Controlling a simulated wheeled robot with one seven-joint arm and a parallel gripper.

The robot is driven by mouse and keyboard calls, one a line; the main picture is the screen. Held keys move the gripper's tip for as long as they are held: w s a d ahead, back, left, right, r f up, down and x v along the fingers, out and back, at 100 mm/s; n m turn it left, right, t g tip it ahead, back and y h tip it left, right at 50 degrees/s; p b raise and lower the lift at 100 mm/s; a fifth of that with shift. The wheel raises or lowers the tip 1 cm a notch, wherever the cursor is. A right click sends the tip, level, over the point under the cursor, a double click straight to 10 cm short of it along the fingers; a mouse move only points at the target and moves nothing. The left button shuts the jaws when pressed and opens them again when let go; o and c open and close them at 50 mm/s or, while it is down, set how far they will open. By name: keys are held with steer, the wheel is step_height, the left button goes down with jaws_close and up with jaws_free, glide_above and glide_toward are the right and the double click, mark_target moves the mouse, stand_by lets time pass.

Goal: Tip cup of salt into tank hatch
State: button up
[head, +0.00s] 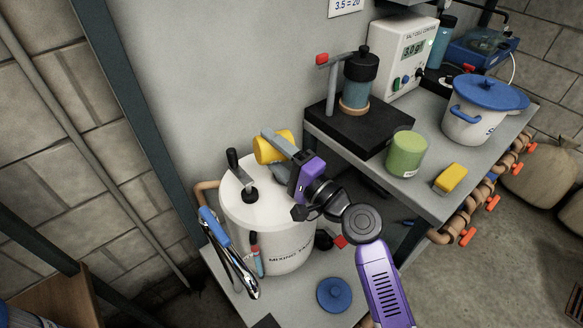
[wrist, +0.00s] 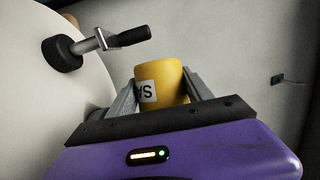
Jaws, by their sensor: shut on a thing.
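The yellow cup (head: 268,149) is in my gripper (head: 281,150), held over the far side of the white mixing tank (head: 270,232). It looks tipped well over in the head view. In the wrist view the cup (wrist: 172,80) sits between both fingers (wrist: 160,88), its label upside down in that picture. Its mouth and any salt cannot be seen. The tank's top carries a black-handled crank (head: 240,170), which also shows in the wrist view (wrist: 100,42). I cannot make out the hatch opening; my gripper covers part of the tank top.
A blue round lid (head: 334,294) lies on the low shelf beside the tank. The bench at right holds a green canister (head: 406,153), a yellow sponge-like block (head: 450,178) and a white blue-lidded pot (head: 472,122).

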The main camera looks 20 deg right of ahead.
mark_target(258, 148)
steer(key=shift+d+r+m+t+b, duration=0.25)
steer(key=shift+m+b, duration=0.15)
steer(key=shift+m, duration=0.35)
steer(key=shift+d+r+m+t+b, duration=0.25)
steer(key=shift+m+b, duration=0.15)
steer(key=shift+m, duration=0.35)
stand_by(2.5)
